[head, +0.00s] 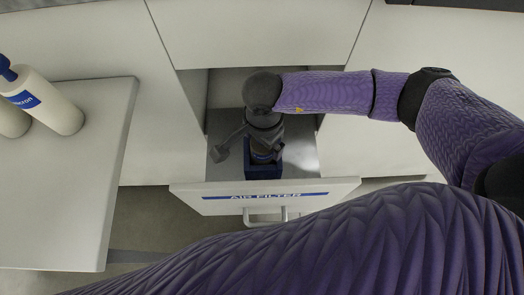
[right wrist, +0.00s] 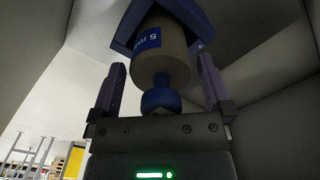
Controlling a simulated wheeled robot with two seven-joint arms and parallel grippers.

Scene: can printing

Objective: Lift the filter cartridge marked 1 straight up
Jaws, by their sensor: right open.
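My right gripper (head: 250,151) reaches down into the open drawer, its fingers apart. In the right wrist view the open fingers (right wrist: 161,64) stand on either side of a pale filter cartridge (right wrist: 162,73) with a blue knob end (right wrist: 160,101). I see no firm contact. Its blue label appears upside down and looks like it bears a 5, not a 1. The cartridge's far end sits in a blue holder (right wrist: 197,22). In the head view the holder (head: 263,172) stands in the drawer, with the cartridge mostly hidden by my gripper. My left gripper is not seen.
The drawer front (head: 225,206), labelled AIR FILTER, has a handle (head: 265,217). The drawer walls stand close around my right gripper. At the left, a pale table (head: 85,190) carries white cartridges (head: 45,105), one with a blue knob and a micron label.

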